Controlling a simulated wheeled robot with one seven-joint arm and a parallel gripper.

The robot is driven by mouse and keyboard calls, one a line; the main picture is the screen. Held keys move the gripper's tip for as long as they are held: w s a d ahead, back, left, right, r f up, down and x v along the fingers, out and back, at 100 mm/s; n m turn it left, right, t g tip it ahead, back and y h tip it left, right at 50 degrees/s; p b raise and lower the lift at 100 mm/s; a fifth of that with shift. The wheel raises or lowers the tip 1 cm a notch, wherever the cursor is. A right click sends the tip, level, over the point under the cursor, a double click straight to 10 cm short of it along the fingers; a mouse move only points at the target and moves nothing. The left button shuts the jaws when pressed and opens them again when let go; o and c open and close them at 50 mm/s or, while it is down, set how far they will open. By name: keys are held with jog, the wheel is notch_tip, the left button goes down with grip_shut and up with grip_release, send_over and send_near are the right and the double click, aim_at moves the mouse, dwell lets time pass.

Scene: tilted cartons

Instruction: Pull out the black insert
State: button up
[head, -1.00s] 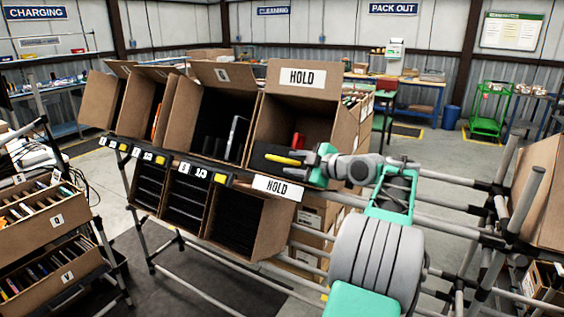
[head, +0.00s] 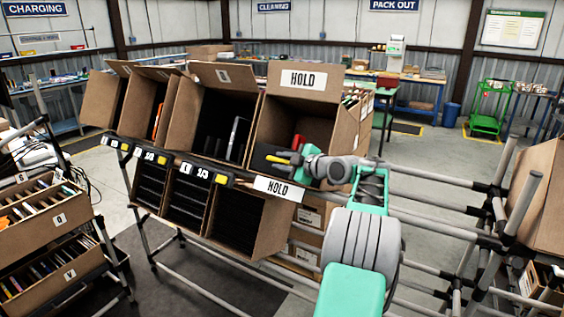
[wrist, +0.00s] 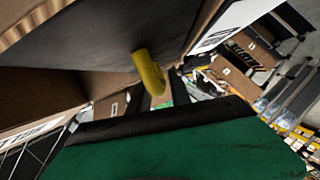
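The HOLD carton (head: 348,115) is tilted, open toward the front, at the right end of the upper row. A black insert (head: 262,152) stands at its front lower edge, above the white HOLD label. My gripper (head: 288,158) reaches from the right to this insert, its yellow-tipped fingers close to or against it. In the wrist view, one yellow finger (wrist: 150,75) lies in front of a dark panel (wrist: 90,50) that looks like the insert. The second finger is not clear, so grip and contact cannot be told. A red item (head: 299,141) stands behind my gripper, inside the carton.
Other tilted cartons (head: 210,105) stand to the left, with lower cartons (head: 240,222) of black dividers below. Metal rack tubes (head: 440,204) run to the right of the arm. Carton trays (head: 45,205) stand at far left. Open floor (head: 440,165) shows behind the rack.

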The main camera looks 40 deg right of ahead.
grip_shut()
dwell(1.1)
